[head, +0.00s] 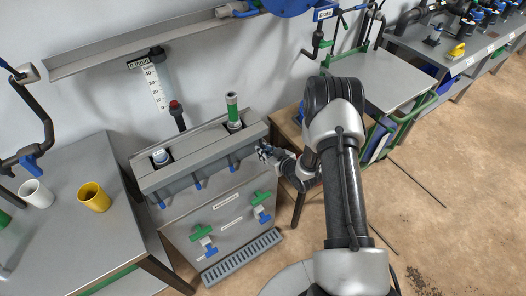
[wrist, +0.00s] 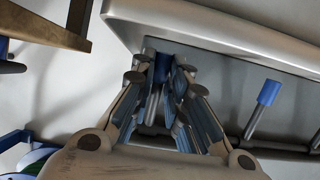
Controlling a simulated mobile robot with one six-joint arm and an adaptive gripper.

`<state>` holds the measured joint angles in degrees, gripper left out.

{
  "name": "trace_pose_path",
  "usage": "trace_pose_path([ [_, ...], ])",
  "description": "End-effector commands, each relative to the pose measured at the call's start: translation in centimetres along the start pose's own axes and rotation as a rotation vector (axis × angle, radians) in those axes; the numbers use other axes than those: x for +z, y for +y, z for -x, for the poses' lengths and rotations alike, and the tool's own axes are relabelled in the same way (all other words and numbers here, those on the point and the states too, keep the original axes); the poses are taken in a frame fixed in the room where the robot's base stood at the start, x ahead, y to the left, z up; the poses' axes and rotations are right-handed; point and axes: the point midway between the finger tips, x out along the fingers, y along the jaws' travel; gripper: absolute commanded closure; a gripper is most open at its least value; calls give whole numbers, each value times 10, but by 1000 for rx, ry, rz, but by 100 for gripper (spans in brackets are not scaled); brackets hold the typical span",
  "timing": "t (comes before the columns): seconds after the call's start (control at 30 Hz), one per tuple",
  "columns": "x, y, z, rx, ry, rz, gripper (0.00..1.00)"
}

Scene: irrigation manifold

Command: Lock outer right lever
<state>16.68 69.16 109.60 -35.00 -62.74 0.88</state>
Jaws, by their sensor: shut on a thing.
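The grey manifold box (head: 205,155) stands against the wall, with a row of blue-tipped levers along its front lower edge. My gripper (head: 266,153) is at the right end of this row and covers the outer right lever in the head view. In the wrist view my gripper (wrist: 160,75) is shut on the outer right lever (wrist: 161,66), whose blue tip shows between the fingers. The neighbouring lever (wrist: 268,93) stands free to the right in the wrist view, and its blue tip also shows in the head view (head: 231,167).
A green tube (head: 232,108) and a white-and-blue cap (head: 161,157) sit in the box's top openings. Green-and-blue valves (head: 203,239) are on the cabinet front below. A table with a yellow cup (head: 94,197) stands left; a grey cart (head: 378,80) stands right.

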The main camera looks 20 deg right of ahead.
Motion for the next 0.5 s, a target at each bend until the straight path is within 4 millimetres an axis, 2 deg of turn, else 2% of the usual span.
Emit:
trace_pose_path([
  [0.23, -5, 0, -3, -1, 12, 6, 100],
  [0.27, -6, 0, -3, -1, 13, 6, 83],
  [0.5, -4, 0, -2, -1, 7, 4, 67],
])
